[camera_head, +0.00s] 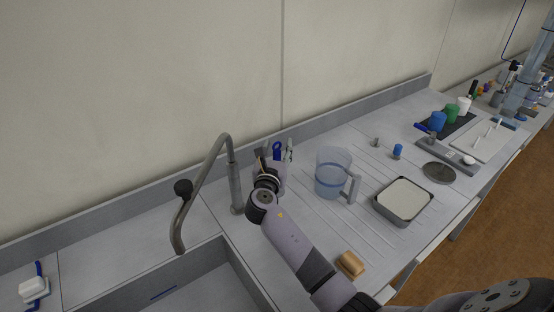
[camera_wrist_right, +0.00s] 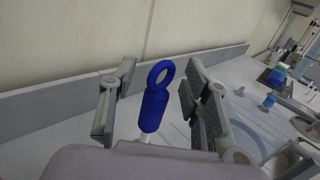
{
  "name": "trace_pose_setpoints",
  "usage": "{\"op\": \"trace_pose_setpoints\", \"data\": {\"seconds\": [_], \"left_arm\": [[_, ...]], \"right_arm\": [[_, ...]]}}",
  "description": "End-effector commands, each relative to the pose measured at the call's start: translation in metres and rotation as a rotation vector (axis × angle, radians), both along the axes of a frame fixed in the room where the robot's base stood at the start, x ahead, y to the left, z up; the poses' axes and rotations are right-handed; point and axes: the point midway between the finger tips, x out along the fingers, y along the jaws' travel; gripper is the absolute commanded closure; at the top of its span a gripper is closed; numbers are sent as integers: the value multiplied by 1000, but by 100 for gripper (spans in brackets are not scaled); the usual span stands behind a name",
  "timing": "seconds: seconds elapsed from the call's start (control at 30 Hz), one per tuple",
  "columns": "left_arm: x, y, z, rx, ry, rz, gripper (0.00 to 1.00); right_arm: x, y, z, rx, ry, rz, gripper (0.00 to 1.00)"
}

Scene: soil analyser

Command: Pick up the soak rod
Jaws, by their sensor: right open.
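A blue handle with a ring top, which looks like the soak rod (camera_wrist_right: 154,108), stands nearly upright in the right wrist view, between the fingers of my right gripper (camera_wrist_right: 158,82). The fingers are open, with a gap on each side of the handle. A white shaft shows below it, its lower part hidden by my gripper's body. In the head view the blue ring top (camera_head: 277,150) sticks up from a pale holder (camera_head: 282,178) behind my right gripper (camera_head: 265,168), with other slim tools beside it. My left gripper is not in view.
A tap (camera_head: 235,180) and sink stand just left of my right gripper. A clear jug (camera_head: 333,172) with a handle is close on the right. A grey tray (camera_head: 403,222) and a tan block (camera_head: 350,263) lie nearer the front edge. The wall rises behind.

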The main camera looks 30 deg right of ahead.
Motion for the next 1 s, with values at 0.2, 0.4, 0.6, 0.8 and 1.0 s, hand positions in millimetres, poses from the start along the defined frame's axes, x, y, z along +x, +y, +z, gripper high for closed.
{"op": "trace_pose_setpoints", "data": {"seconds": [0.2, 0.4, 0.6, 0.8, 1.0], "left_arm": [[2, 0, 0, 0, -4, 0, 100], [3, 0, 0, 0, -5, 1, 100], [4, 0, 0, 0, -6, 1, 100], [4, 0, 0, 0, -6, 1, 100], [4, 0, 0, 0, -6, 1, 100]], "right_arm": [[0, 0, 0, 0, 0, 1, 59], [0, 1, 0, 0, 0, 1, 72], [0, 1, 0, 0, 0, 1, 86], [0, 1, 0, 0, 0, 1, 99], [0, 1, 0, 0, -1, 1, 100]]}}
